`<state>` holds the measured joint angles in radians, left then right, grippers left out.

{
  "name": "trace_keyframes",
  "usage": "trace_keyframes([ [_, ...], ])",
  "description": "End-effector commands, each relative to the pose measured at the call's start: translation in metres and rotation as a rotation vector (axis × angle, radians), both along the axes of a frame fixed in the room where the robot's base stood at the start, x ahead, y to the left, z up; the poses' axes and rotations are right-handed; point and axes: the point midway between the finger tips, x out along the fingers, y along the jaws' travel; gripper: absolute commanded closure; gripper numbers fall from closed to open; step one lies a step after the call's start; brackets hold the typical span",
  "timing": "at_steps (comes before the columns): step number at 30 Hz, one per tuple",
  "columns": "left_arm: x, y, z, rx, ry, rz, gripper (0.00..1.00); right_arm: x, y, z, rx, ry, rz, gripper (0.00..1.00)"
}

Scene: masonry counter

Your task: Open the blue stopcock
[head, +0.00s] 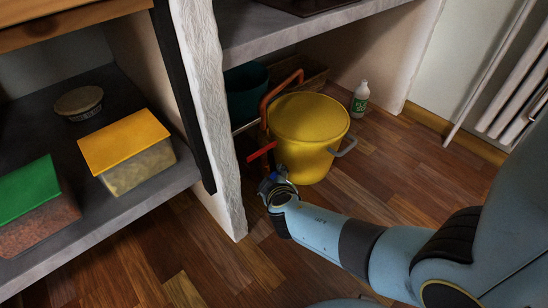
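A copper-coloured pipe (264,108) runs under the counter, beside the yellow bucket. A red lever handle (262,151) sticks out low on the pipework. A small blue patch (274,176) shows right at the tip of my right gripper (273,182); it looks like the blue stopcock's handle, mostly hidden by the gripper. My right gripper is low in front of the bucket, just below the red lever. I cannot tell whether its fingers are open or shut, or whether they touch the blue part. My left gripper is out of view.
A yellow bucket (309,122) with a grey handle stands close behind my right gripper. A white masonry pillar (213,110) stands to the left. A green-and-white bottle (360,99) is at the back right. Wooden floor (400,165) is free to the right.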

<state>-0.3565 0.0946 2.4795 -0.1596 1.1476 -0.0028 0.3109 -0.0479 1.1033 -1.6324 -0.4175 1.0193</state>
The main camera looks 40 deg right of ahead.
Motion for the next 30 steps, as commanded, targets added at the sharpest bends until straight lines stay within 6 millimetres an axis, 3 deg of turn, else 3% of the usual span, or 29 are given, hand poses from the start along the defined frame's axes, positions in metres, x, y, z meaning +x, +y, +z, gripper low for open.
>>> trace_keyframes([
  [4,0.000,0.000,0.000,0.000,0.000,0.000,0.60,0.000,0.000,0.000,0.000,0.001,-0.001,0.28],
  [14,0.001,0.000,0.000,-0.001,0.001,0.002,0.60,-0.003,0.001,0.002,0.000,-0.001,-0.003,0.28],
  [24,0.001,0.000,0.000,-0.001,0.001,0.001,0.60,-0.043,0.022,0.031,0.001,0.000,-0.002,0.28],
  [30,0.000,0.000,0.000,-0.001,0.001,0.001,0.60,-0.055,0.029,0.041,-0.001,0.000,-0.001,0.28],
])
